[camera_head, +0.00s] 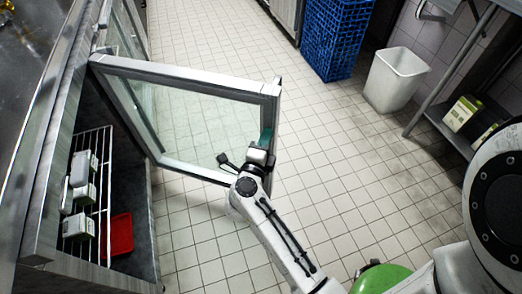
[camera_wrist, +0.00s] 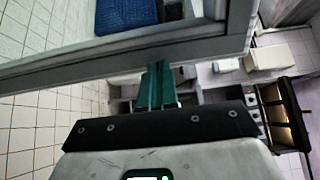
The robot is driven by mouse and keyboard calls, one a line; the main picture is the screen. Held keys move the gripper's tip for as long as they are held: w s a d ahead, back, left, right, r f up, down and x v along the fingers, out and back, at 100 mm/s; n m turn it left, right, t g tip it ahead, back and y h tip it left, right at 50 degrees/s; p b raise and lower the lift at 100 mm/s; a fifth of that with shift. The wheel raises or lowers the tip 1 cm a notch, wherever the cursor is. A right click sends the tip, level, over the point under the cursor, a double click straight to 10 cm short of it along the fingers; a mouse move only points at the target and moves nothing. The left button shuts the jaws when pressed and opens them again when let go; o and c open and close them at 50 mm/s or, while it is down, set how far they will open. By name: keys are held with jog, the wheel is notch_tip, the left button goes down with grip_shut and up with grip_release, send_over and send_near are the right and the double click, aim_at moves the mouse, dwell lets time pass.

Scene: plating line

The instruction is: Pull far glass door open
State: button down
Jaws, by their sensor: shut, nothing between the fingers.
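A glass door (camera_head: 190,82) with a pale metal frame stands swung out from the steel counter cabinet at the left in the head view. Its interior side faces the open cabinet bay. My gripper (camera_head: 266,138) is at the door's free outer edge, with its green fingers against or very close to the frame. In the wrist view the door frame (camera_wrist: 150,55) crosses the picture just beyond my gripper (camera_wrist: 158,85). The fingers are together with nothing between them. I cannot tell whether they touch the frame.
Inside the bay, a wire rack (camera_head: 104,150) holds several white cartons, with a red tray (camera_head: 117,235) below. Blue crates (camera_head: 333,38) and a white bin (camera_head: 396,80) stand at the back right. A shelf unit (camera_head: 440,118) is at right. The tiled floor between is clear.

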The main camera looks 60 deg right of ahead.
jog(key=shift+x, duration=0.9)
jog(key=shift+d, duration=0.15)
